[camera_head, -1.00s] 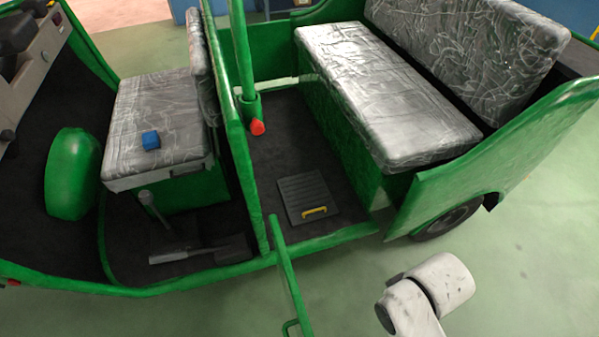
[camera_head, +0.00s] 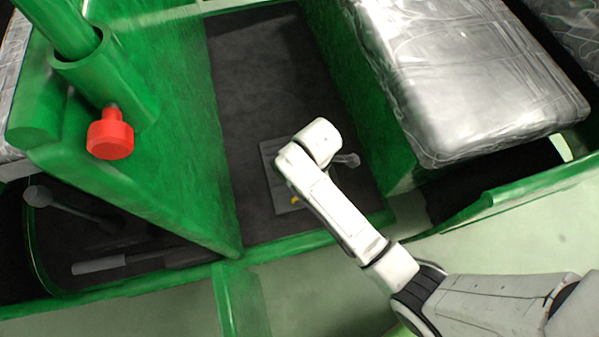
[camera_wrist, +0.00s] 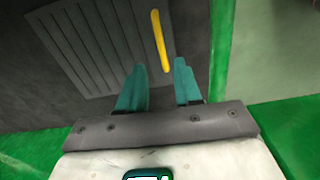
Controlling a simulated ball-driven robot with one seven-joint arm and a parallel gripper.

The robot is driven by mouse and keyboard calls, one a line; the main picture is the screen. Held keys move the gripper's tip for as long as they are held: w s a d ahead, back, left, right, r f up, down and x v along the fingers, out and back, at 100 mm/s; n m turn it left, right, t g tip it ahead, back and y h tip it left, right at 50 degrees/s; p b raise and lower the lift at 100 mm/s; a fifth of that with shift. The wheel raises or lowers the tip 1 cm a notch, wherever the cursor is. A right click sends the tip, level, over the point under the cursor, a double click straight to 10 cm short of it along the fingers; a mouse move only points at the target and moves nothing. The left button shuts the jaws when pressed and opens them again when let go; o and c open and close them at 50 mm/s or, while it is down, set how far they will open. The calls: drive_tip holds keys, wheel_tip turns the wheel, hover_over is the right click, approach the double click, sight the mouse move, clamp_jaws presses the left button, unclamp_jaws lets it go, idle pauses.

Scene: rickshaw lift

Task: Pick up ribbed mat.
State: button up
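The ribbed mat (camera_head: 268,160) is a grey ridged square on the dark floor of the rickshaw, between the green partition and the rear bench. My arm covers much of it in the head view. In the wrist view the mat (camera_wrist: 85,45) fills the upper left, and its yellow handle (camera_wrist: 160,38) stands at its right edge. My gripper (camera_wrist: 160,85) has two teal fingers spread apart with nothing between them. The handle's near end lies just beyond and between the fingertips. In the head view only a bit of the yellow handle (camera_head: 295,199) shows beside my arm.
The green partition (camera_head: 180,130) with a red knob (camera_head: 110,134) rises left of the footwell. The silver-grey bench seat (camera_head: 470,80) overhangs on the right. A green sill (camera_head: 310,238) runs along the near edge. Dark floor (camera_head: 260,80) behind the mat is clear.

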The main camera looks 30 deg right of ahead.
drive_tip(key=shift+w+f, duration=0.2)
drive_tip(key=shift+f, duration=0.4)
wheel_tip(320, 180, down, 5)
drive_tip(key=shift+r+b, duration=0.1)
drive_tip(key=shift+b, duration=1.05)
drive_tip(key=shift+s+a+f+b, duration=0.1)
drive_tip(key=shift+a+f+b, duration=0.1)
drive_tip(key=shift+f+b, duration=0.85)
drive_tip(key=shift+a+f+b, duration=0.15)
drive_tip(key=shift+f+b, duration=0.3)
drive_tip(key=shift+f, duration=1.2)
drive_tip(key=shift+c, duration=0.2)
clamp_jaws()
drive_tip(key=shift+r, duration=0.1)
